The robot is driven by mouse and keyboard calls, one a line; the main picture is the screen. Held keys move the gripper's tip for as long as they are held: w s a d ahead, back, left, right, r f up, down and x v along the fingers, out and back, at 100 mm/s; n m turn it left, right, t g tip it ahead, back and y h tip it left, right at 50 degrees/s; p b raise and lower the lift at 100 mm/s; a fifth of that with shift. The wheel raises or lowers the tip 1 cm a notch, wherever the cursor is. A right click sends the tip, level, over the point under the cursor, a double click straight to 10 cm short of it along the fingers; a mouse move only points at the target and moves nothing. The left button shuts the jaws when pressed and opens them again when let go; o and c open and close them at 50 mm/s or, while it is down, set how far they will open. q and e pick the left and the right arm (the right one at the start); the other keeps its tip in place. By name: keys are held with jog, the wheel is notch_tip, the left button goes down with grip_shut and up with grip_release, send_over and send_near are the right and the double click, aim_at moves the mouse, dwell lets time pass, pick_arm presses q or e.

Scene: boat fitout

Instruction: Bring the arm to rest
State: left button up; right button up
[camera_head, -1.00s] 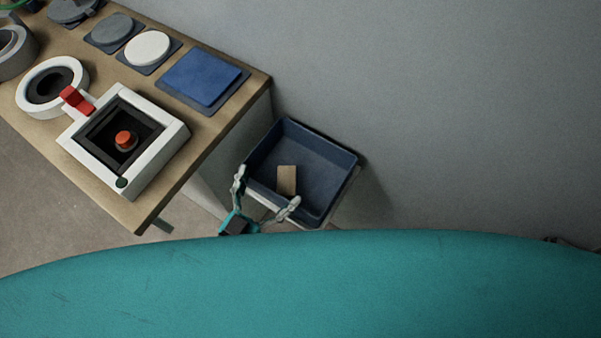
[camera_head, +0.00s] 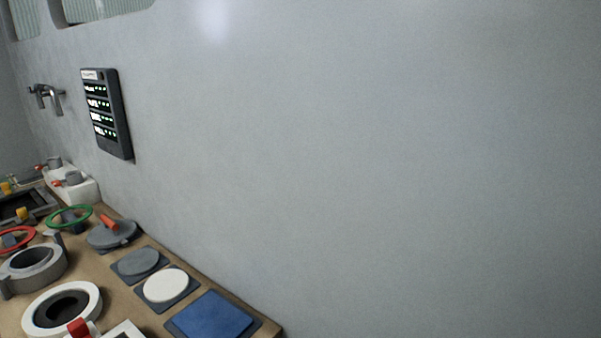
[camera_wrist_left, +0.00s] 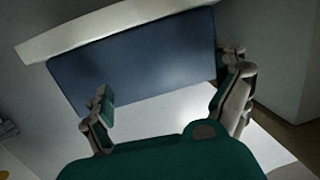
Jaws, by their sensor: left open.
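My left gripper (camera_wrist_left: 168,80) shows only in the left wrist view. Its two fingers are spread wide apart and nothing is held between them. A dark blue flat-faced surface (camera_wrist_left: 140,62) lies beyond the fingers, with a pale band along its upper edge. I cannot tell how far the fingertips are from it. No arm or gripper shows in the head view, and my right gripper is in neither view.
A wooden bench (camera_head: 210,281) at lower left of the head view carries a blue pad (camera_head: 212,314), a white disc (camera_head: 166,285), a grey disc (camera_head: 138,262) and a white ring (camera_head: 62,308).

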pick_arm(q)
jog(key=s+a+f+n+g+y+p, duration=0.1)
jog(key=s+a+f+g+y, duration=0.15)
jog(key=f, duration=0.45)
jog(key=s+a+f+g+y+p, duration=0.1)
jog(key=a+f, duration=0.3)
jog(key=f, duration=0.3)
jog(key=s+a+f+n+g+y+p, duration=0.1)
jog(key=s+a+f+g+y, duration=0.15)
jog(key=f, duration=0.55)
jog(key=s+a+f+g+y, duration=0.1)
jog(key=s+a+f+g, duration=0.2)
jog(key=s+f, duration=0.2)
jog(key=s+a+f+n+g+y+p, duration=0.1)
jog(key=s+a+f+g, duration=0.2)
jog(key=s, duration=0.9)
notch_tip(320, 180, down, 3)
jog(key=shift+s+a+f+n+g, duration=0.1)
jog(key=shift+s+a+n+g, duration=0.15)
jog(key=shift+g, duration=0.25)
